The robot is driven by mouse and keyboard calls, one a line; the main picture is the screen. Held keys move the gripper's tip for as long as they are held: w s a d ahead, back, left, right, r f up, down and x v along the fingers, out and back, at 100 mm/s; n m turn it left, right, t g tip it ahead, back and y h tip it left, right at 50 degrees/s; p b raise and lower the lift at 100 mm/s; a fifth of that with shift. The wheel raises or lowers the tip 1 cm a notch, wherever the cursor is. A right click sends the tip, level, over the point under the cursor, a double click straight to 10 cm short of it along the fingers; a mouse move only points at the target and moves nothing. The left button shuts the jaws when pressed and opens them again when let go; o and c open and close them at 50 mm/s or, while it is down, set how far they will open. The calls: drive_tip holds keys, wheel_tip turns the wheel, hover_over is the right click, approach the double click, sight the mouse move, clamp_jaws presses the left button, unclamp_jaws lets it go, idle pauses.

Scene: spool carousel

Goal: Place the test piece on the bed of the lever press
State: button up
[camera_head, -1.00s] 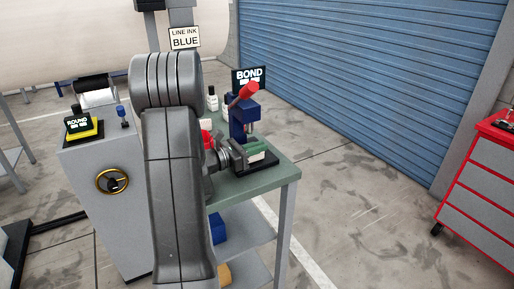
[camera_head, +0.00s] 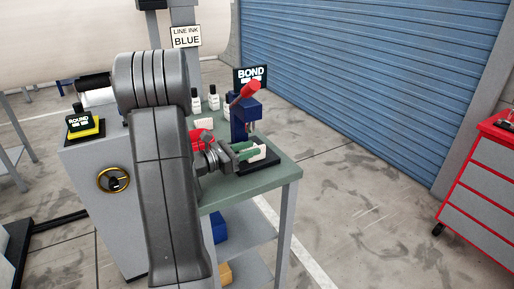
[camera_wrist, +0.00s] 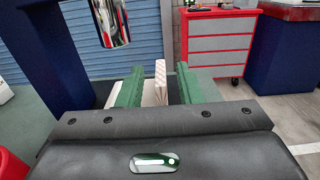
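The lever press (camera_head: 240,115) is blue with a red lever handle and a dark bed (camera_head: 268,166). Its blue frame and silver ram (camera_wrist: 110,22) show at the left in the wrist view. The test piece (camera_head: 259,152) is a small pale block over the bed; whether it touches the bed is hard to tell. In the wrist view the test piece (camera_wrist: 160,80) stands ahead, between the green fingers. My gripper (camera_head: 249,151) reaches in from the left at bed height. In the wrist view my gripper (camera_wrist: 161,88) has its fingers apart, with a gap beside the right one.
The press stands on a green-topped bench (camera_head: 275,180) with a BOND sign (camera_head: 250,76) behind. White bottles (camera_head: 213,101) and a red object (camera_head: 202,138) are near. A grey cabinet (camera_head: 105,210) stands left, a red drawer cabinet (camera_head: 480,180) right. Floor between is clear.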

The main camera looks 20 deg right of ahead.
drive_tip(key=a, duration=0.8)
drive_tip(key=shift+s+a, duration=0.2)
drive_tip(key=shift+s, duration=0.15)
